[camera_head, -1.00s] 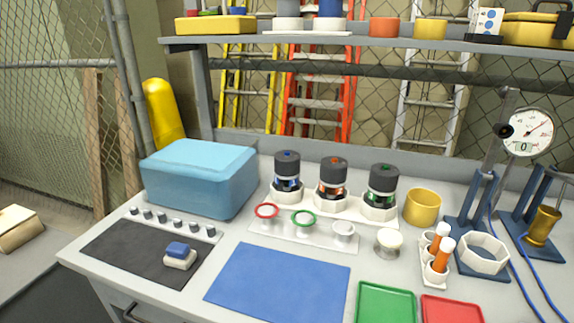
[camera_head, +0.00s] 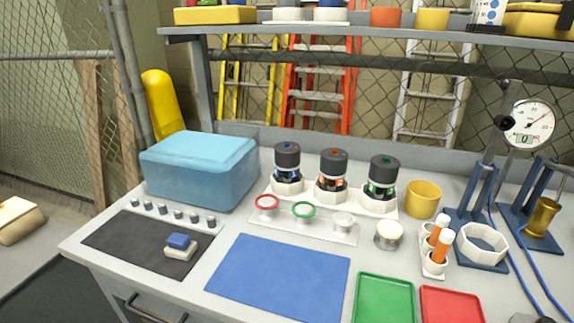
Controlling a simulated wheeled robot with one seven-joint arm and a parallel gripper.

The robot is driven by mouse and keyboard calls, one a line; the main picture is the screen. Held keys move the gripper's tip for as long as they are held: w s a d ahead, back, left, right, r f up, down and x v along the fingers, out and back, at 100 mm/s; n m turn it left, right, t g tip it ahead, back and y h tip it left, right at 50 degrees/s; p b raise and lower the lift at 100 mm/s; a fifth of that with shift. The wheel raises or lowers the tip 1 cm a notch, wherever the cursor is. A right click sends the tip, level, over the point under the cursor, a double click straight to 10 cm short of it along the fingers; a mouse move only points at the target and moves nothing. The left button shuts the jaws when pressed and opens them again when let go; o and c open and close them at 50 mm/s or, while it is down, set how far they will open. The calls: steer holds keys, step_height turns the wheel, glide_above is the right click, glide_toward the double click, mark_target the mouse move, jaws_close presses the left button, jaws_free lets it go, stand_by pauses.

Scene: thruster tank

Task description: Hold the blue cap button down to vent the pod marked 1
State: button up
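Three pods with dark caps stand upright in white holders on a white base on the bench. The left pod (camera_head: 287,169) has a blue button (camera_head: 287,145) on top of its cap and blue parts inside. The middle pod (camera_head: 332,176) has an orange button (camera_head: 334,152). The right pod (camera_head: 382,184) has a green button (camera_head: 385,158). No mark 1 is readable on any pod. Nothing touches the blue button. My gripper is not recognisable in view; only a small grey-black piece shows at the bottom right edge, and I cannot tell what it is.
A blue box (camera_head: 200,172) stands left of the pods. A plate with a red ring (camera_head: 267,202), a green ring (camera_head: 304,210) and a pale knob lies before them. A yellow cup (camera_head: 423,199) and blue stands (camera_head: 478,210) are right. A shelf (camera_head: 385,37) runs above.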

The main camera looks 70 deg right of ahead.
jaws_close()
stand_by(1.1)
